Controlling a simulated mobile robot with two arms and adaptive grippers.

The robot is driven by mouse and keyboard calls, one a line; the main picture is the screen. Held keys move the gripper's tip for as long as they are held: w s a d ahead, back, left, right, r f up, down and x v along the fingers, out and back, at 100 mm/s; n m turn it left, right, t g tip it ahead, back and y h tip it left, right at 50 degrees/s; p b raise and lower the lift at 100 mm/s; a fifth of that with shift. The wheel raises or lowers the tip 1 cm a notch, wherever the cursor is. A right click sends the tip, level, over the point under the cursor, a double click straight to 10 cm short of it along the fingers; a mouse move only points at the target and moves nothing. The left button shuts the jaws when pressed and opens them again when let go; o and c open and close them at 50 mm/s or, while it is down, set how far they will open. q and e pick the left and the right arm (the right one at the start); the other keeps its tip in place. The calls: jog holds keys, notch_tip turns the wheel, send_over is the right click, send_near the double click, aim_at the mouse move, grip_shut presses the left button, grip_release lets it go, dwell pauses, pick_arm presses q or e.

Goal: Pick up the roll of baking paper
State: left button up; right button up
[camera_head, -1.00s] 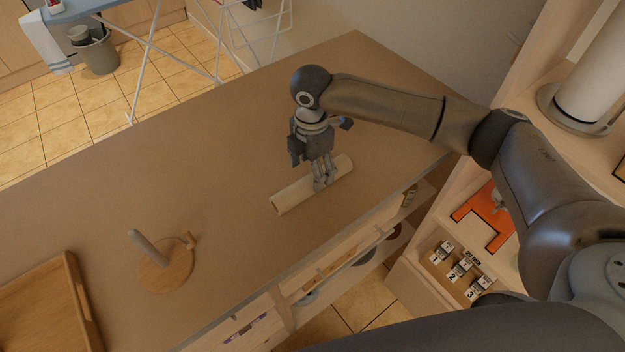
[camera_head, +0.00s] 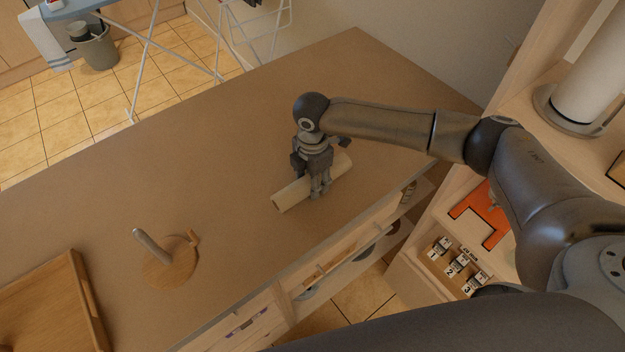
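The roll of baking paper (camera_head: 293,196) is a pale cream cylinder lying on its side on the brown countertop (camera_head: 200,180), near the front edge. My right gripper (camera_head: 320,192) points down over the middle of the roll. Its fingers are at the roll and hide part of it. Both ends of the roll show, one on each side of the fingers. I cannot tell whether the fingers are closed on it or only around it. My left gripper is not in view.
A shelf at the right holds a white roll on a stand (camera_head: 590,85). The counter's back half is clear.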

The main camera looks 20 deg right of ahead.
jog(key=shift+c, duration=0.6)
jog(key=shift+w+r+b, duration=0.1)
jog(key=shift+r+b, duration=0.3)
jog(key=shift+r, duration=0.15)
jog(key=w+a+r+b, duration=0.5)
jog(key=w+a+r, duration=0.2)
jog(key=a+r, duration=0.5)
jog(key=shift+w, duration=0.25)
